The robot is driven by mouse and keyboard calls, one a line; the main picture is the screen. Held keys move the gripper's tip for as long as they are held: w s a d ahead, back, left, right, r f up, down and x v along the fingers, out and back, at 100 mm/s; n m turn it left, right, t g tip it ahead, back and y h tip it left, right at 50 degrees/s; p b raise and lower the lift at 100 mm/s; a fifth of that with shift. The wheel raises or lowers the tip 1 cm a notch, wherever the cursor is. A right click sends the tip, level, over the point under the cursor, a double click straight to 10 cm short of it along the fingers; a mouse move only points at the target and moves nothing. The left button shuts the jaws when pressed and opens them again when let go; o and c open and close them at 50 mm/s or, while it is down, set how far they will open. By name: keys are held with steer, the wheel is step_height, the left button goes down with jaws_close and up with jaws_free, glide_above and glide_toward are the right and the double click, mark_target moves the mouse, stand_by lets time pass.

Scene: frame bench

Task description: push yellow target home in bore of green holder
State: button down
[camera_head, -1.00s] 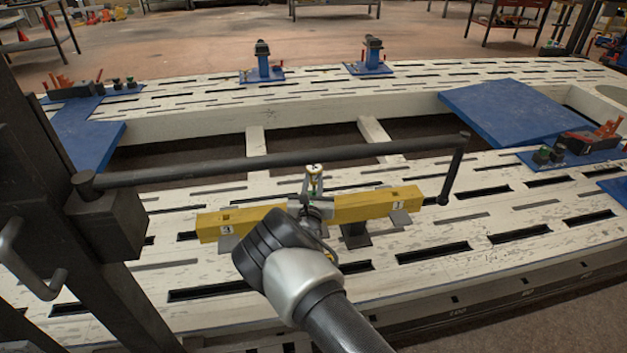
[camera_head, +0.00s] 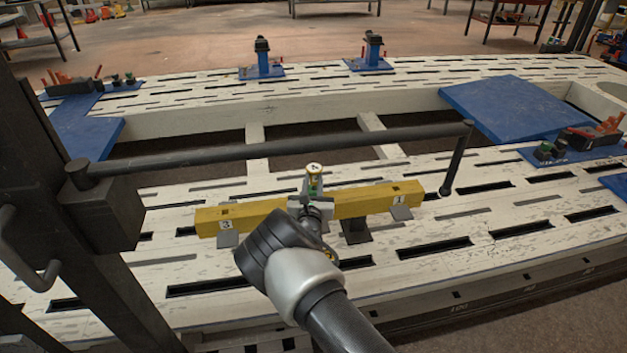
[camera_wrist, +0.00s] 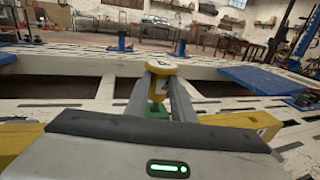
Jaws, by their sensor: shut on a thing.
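The yellow target (camera_wrist: 161,68) stands upright between my gripper's fingers in the wrist view, with a round yellow-rimmed top. It also shows small in the head view (camera_head: 314,169). My gripper (camera_wrist: 160,95) is shut on it. The green holder (camera_wrist: 157,109) shows directly below the target between the fingers, and as a small green patch in the head view (camera_head: 315,184). The target seems in line with the holder; how deep it sits in the bore I cannot tell. My gripper hides the holder's lower part.
A yellow beam (camera_head: 254,213) with number labels lies across the slotted white bench (camera_head: 430,235), behind my gripper. A blue plate (camera_head: 510,107) lies at right. Blue posts (camera_head: 372,52) stand farther back.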

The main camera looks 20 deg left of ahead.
steer(key=shift+f+b, duration=0.8)
steer(key=shift+f, duration=0.4)
steer(key=c, duration=1.4)
jaws_free()
steer(key=shift+c, duration=0.2)
steer(key=p+v, duration=0.5)
steer(key=v, duration=1.2)
steer(key=shift+s, duration=0.2)
